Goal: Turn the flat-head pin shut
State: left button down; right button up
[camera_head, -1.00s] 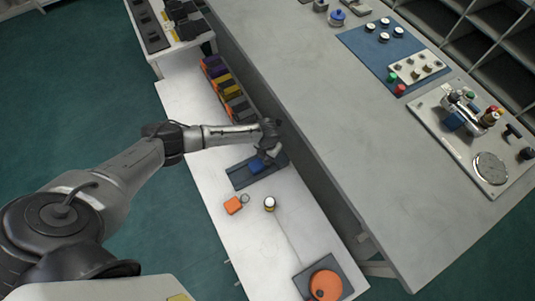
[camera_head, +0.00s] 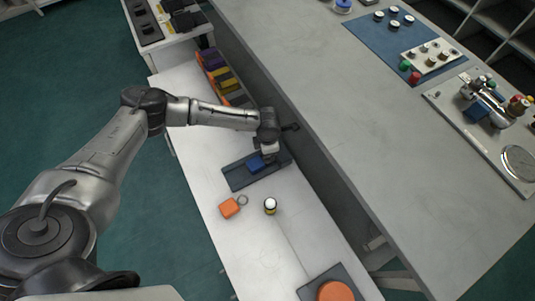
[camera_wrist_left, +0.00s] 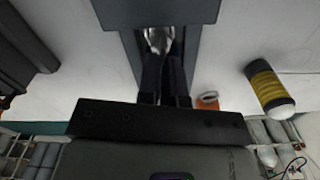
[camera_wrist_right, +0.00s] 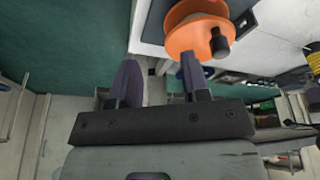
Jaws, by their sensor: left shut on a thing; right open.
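My left gripper (camera_head: 267,148) is low over a dark grey tray (camera_head: 240,180) on the white bench, close to a blue block (camera_head: 256,164). In the left wrist view its two fingers (camera_wrist_left: 162,55) are close together on a small shiny metal piece (camera_wrist_left: 158,36), which looks like the flat-head pin. Its lower part is hidden, so I cannot tell how far it is turned. A dark blue-grey body (camera_wrist_left: 155,12) lies just beyond the fingertips. My right gripper (camera_wrist_right: 160,78) is open and empty; an orange reel (camera_wrist_right: 190,35) shows beyond it. It is out of the head view.
An orange tag (camera_head: 230,207) and a white-topped yellow and black bottle (camera_head: 270,205) stand near the tray. A row of coloured bins (camera_head: 222,75) lies behind. The orange reel is at the bench's near end. The large grey table (camera_head: 330,90) rises alongside.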

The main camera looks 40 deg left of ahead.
pick_arm(q)
jog(key=shift+w+d+r+m+b, duration=0.15)
jog(key=shift+m+b, duration=0.25)
jog(key=shift+b, duration=0.5)
jog(key=shift+r, duration=0.1)
jog(key=c, duration=1.3)
grip_release()
